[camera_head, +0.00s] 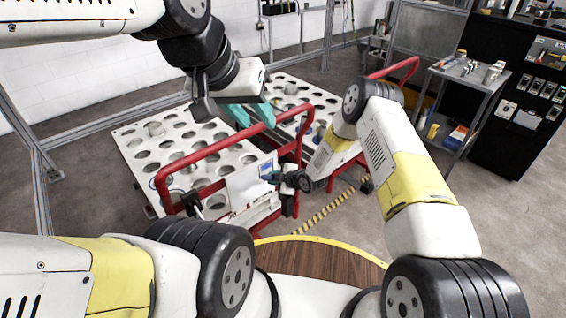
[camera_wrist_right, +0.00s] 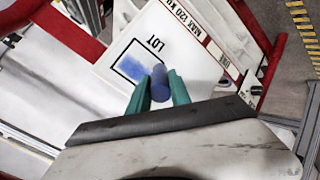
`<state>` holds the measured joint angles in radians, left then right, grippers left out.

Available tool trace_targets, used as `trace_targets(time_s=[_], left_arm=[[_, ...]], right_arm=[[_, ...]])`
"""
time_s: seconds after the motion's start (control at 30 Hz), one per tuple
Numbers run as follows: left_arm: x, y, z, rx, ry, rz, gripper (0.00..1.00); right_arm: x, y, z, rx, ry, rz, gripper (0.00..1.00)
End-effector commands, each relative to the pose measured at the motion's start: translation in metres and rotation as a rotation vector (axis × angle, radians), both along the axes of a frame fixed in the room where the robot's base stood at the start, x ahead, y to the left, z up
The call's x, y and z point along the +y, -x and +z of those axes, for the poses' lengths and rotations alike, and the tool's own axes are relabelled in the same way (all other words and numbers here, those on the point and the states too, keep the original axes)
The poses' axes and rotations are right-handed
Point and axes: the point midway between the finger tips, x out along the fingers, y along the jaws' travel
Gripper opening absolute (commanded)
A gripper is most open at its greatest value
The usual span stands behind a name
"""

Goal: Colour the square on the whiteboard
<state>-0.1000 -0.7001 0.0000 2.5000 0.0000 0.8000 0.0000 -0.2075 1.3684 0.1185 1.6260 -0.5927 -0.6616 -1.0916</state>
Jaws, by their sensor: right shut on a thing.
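The whiteboard (camera_head: 248,183) is a white panel on the red-framed cart, tilted in the right wrist view (camera_wrist_right: 178,42). There it bears the word LOT and a black-outlined square (camera_wrist_right: 131,68) with a blue patch inside; bare white shows around the patch. My right gripper (camera_head: 277,177) is at the board's right side in the head view. Its teal fingers (camera_wrist_right: 160,90) are shut on a blue marker (camera_wrist_right: 160,80), which points at the board and hides part of the square's right side. I cannot tell whether its tip touches. My left gripper (camera_head: 250,115) is open and empty above the cart.
Red rails (camera_head: 215,148) surround the board. Perforated white racks (camera_head: 150,160) stand behind it. A grey side table (camera_head: 470,85) holding small items is at the right.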

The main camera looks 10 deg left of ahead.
Motion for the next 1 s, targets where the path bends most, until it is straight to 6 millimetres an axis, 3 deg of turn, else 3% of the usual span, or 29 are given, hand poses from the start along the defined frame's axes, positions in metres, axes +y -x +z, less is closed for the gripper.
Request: trace_targets(time_s=[1.0], left_arm=[[0.0,0.0,0.0,0.0,0.0,0.0,0.36]], right_arm=[[0.0087,-0.0066,-0.0003,-0.001,0.0,0.001,0.0]])
